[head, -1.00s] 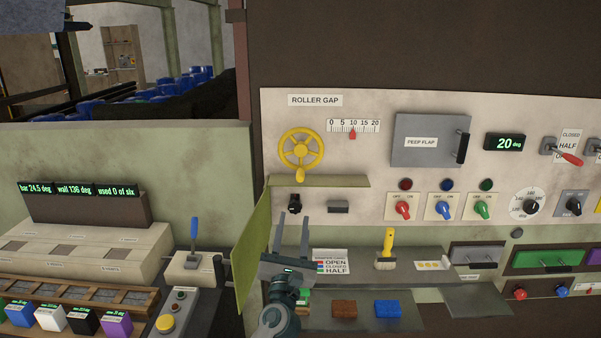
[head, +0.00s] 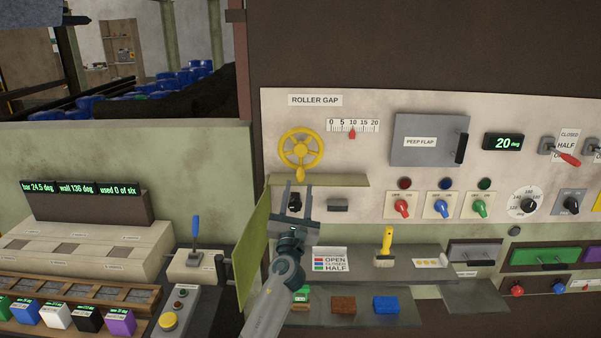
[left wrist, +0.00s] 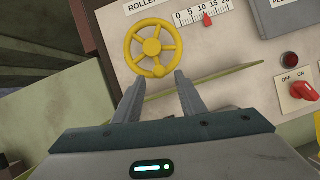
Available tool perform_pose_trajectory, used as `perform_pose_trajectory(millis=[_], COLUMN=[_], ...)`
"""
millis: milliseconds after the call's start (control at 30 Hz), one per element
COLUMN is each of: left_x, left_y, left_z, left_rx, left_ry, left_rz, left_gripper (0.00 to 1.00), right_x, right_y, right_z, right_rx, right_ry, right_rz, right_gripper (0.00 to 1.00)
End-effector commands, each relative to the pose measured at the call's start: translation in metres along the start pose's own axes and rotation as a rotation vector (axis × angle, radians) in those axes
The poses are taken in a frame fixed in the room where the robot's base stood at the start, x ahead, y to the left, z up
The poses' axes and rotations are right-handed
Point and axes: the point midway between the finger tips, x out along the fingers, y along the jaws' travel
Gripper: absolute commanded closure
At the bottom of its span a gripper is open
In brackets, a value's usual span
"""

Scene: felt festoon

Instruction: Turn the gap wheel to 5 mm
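The yellow gap wheel (head: 301,150) is mounted on the pale panel under the ROLLER GAP label, with a yellow knob at its lower rim. Above and right of it is the gap scale (head: 353,125), whose red pointer stands near 10. My left gripper (head: 292,192) is below the wheel and apart from it, fingers pointing up. In the left wrist view the wheel (left wrist: 153,47) lies just beyond the fingertips, and the open fingers (left wrist: 158,88) have nothing between them. My right gripper is not in view.
A yellow-green ledge (head: 330,181) juts out just under the wheel. A yellow-green side plate (head: 251,245) stands left of my left arm. A black knob (head: 295,202) is behind the gripper. A shelf below holds a yellow-handled brush (head: 387,243) and a colour label card (head: 330,260).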

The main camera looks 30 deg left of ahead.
Motion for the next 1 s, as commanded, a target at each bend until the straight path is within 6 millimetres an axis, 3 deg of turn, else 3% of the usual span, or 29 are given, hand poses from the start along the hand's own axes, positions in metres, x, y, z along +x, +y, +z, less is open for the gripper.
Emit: perform_pose_trajectory(millis=[200,400,833,867,1000], left_x=[0.038,0.059,0.066,0.066,0.066], left_y=[0.001,0.001,0.000,0.000,0.000], left_z=[0.001,0.000,0.000,0.000,0.000], left_rx=[0.000,0.001,0.000,0.000,0.000], left_ry=[0.000,0.000,0.000,0.000,0.000], left_rz=[0.002,0.002,0.000,0.000,0.000], left_gripper=[0.63,0.63,0.63,0.65,0.99], right_x=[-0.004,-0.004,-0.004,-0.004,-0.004], right_y=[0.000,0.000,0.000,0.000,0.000], right_z=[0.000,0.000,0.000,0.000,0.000], right_rx=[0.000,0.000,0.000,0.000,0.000], right_ry=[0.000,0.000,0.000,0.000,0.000], right_rz=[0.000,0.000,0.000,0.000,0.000], right_gripper=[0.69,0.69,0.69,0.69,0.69])
